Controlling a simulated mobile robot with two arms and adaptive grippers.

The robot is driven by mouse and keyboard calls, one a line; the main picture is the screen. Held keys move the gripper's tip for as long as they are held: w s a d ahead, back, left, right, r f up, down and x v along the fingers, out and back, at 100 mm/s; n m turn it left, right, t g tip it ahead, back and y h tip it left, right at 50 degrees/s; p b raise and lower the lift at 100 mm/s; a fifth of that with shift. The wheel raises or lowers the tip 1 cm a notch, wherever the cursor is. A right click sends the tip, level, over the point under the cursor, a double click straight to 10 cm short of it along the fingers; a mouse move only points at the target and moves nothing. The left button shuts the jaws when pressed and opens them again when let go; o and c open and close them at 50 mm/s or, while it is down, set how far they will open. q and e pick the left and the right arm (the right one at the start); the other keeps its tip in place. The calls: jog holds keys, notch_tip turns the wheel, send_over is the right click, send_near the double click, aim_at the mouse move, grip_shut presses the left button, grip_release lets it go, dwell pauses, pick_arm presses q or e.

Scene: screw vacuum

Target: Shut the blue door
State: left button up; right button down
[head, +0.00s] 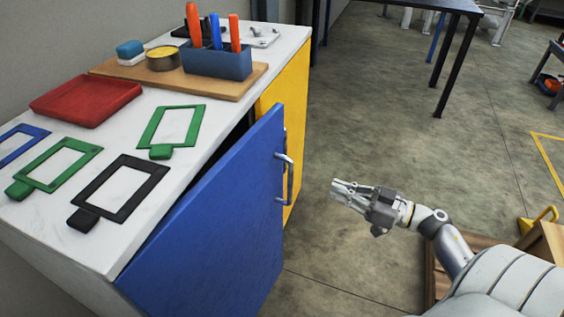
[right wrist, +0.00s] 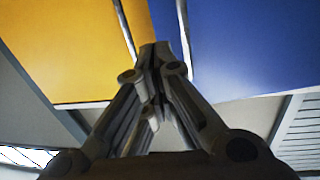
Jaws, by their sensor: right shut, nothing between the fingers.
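The blue door (head: 215,215) stands ajar on the cabinet. A dark gap shows between its top edge and the cabinet top. Its grey bar handle (head: 287,178) is near its free edge, on the side of the yellow door (head: 288,110). My right gripper (head: 334,189) is shut and empty, to the right of the handle and apart from it in the head view. In the right wrist view the shut fingers (right wrist: 153,58) point up between the yellow door (right wrist: 65,45) and the blue door (right wrist: 245,45). My left gripper is not in view.
The white cabinet top (head: 215,112) holds a red tray (head: 85,101), several coloured frames and a wooden board (head: 125,70) with a blue pen box (head: 217,64). A dark table (head: 440,60) stands farther back.

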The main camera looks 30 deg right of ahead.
jog(key=b, duration=0.1)
send_near(282, 169)
jog(key=b+x, duration=0.1)
jog(key=x, duration=0.6)
jog(key=shift+a+f, duration=0.15)
jog(key=shift+a, duration=0.05)
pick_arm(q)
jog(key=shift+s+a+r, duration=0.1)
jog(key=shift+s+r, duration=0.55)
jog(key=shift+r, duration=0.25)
pick_arm(e)
jog(key=shift+w+a, duration=0.15)
jog(key=shift+w, duration=0.1)
jog(key=shift+w+a+r+n+g+y+p, duration=0.15)
jog(key=shift+w+a+n+y+p, duration=0.15)
jog(key=shift+w, duration=0.3)
jog(key=shift+w+a+r+n+g+y+p, duration=0.1)
jog(key=shift+w+a+g+y+p, duration=0.1)
jog(key=shift+w+a+p, duration=0.3)
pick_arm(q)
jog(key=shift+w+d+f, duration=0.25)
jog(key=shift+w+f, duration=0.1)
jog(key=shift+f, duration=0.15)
pick_arm(e)
jog(key=w, duration=0.1)
jog(key=w+a+n+g+y, duration=0.1)
jog(key=shift+w+a, duration=0.3)
jog(key=shift+w, duration=0.05)
